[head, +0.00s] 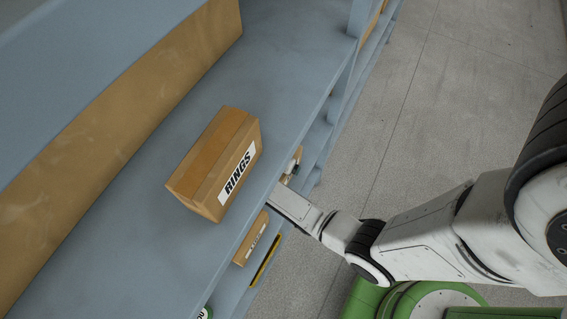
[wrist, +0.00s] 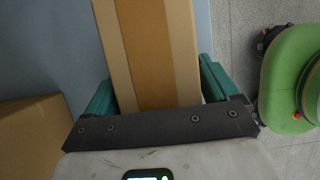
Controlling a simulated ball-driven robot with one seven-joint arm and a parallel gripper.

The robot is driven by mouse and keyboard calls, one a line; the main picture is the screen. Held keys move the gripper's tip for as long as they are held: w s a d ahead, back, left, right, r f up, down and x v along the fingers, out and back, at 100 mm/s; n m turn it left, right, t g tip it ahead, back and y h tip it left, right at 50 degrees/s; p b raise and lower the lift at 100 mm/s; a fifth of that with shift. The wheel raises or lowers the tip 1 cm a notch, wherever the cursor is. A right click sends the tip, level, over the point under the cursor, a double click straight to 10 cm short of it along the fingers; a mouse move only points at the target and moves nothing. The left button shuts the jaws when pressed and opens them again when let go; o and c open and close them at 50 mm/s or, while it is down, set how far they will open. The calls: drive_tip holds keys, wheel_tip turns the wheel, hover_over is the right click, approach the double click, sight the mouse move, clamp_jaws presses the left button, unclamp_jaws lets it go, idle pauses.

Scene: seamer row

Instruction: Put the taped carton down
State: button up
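The taped carton (wrist: 157,45) is brown with a darker tape stripe along its middle. In the wrist view it lies between the two teal fingers of my gripper (wrist: 158,88), which sit against its two sides. In the head view my gripper (head: 288,203) reaches in at the edge of the upper shelf. Its fingers are hidden there under that shelf. A small piece of a carton (head: 293,164) shows just past the edge; I cannot tell for sure that it is the held one. The carton's underside and what is below it are hidden.
A carton marked RINGS (head: 205,158) stands on the blue-grey upper shelf (head: 285,60). A smaller carton (head: 252,240) is on a lower level. In the wrist view another carton (wrist: 32,140) lies at left. Grey floor (head: 440,90) is open at right.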

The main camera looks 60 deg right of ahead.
drive_tip(key=shift+o, duration=0.9)
drive_tip(key=shift+r, duration=0.2)
drive_tip(key=a+r, duration=0.2)
drive_tip(key=shift+r, duration=0.3)
drive_tip(key=a+b, duration=0.1)
drive_tip(key=a, duration=1)
drive_tip(key=shift+s, duration=0.25)
drive_tip(key=shift+f+b, duration=0.1)
drive_tip(key=shift+b, duration=0.2)
